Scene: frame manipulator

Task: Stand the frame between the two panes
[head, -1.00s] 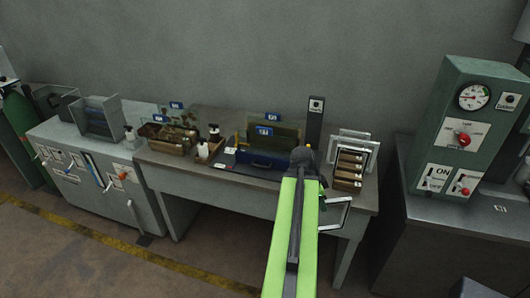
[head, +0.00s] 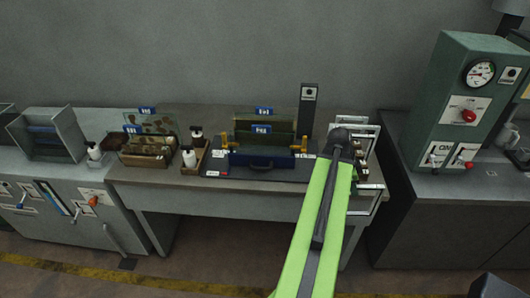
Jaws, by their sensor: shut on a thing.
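Two dark greenish panes with blue tags, the rear pane (head: 278,121) and the front pane (head: 265,140), stand upright one behind the other at the blue holder (head: 240,159) on the table. A thin silver frame (head: 377,203) shows just right of my green arm, in front of the table's right edge. My gripper (head: 358,182) is shut on this frame, right of the panes and nearer to me. My arm hides the fingertips and part of the frame.
More silver frames (head: 357,120) stand in a rack behind my arm. Yellow posts flank the panes, and a dark post (head: 308,110) stands behind them. A wooden box (head: 147,160) and bottles stand left. A green gauge cabinet (head: 465,95) stands right.

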